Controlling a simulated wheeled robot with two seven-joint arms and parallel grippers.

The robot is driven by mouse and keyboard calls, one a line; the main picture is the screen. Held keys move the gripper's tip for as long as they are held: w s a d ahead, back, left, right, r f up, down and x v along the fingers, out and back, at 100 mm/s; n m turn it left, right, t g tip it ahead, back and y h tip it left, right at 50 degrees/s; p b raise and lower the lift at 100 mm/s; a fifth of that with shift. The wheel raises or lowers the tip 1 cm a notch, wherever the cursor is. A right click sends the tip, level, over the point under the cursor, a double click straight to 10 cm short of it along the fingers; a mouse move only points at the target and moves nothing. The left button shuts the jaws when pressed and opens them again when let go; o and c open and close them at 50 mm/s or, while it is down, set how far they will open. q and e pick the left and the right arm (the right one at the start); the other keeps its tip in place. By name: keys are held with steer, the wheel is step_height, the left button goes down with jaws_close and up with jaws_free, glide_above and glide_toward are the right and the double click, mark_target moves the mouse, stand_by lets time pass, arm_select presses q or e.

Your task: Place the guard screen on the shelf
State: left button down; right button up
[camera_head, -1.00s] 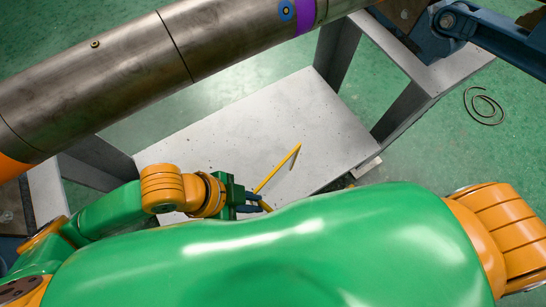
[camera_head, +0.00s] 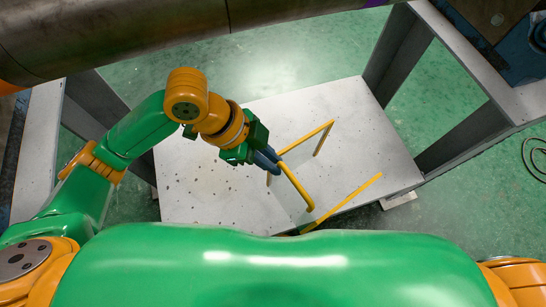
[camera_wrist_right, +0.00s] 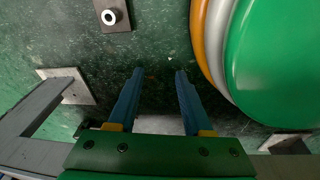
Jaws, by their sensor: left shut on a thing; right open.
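The guard screen (camera_head: 296,187) shows in the head view as thin yellow tube parts with bends. Any panel in it is hard to make out, and its near part is partly hidden by my green body. My left gripper (camera_head: 269,160) is shut on its yellow tube, with the dark blue fingers around the bar. The shelf (camera_head: 200,190) is the pale grey speckled plate low in the stand, and the screen appears over its right half. I cannot tell whether they touch. My right gripper (camera_wrist_right: 160,73) is open and empty in the right wrist view.
A thick metal pipe (camera_head: 130,45) crosses above the shelf's far side. Grey stand legs (camera_head: 462,137) rise at the shelf's right, with others at the left. The shelf's left part is bare. A coiled cable lies on the green floor (camera_head: 310,50) at far right.

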arm_select(q)
steer(key=w+f+b, duration=0.4)
steer(key=w+f, duration=0.1)
steer(key=f, duration=0.4)
steer(key=c, duration=0.9)
jaws_free()
steer(key=shift+s, duration=0.1)
arm_select(e)
steer(key=w+a+f, duration=0.1)
steer(key=w+a, duration=0.2)
steer(key=w, duration=0.1)
steer(key=shift+w+a+f, duration=0.25)
steer(key=shift+w+a, duration=0.05)
steer(key=shift+w, duration=0.05)
arm_select(q)
steer(key=p+v, duration=0.2)
steer(key=v, duration=0.5)
steer(key=shift+a+r+p, duration=0.1)
steer(key=shift+r+p, duration=0.2)
arm_select(e)
steer(key=s+d, duration=0.2)
steer(key=shift+s+d+r, duration=0.1)
steer(key=shift+s+r, duration=0.2)
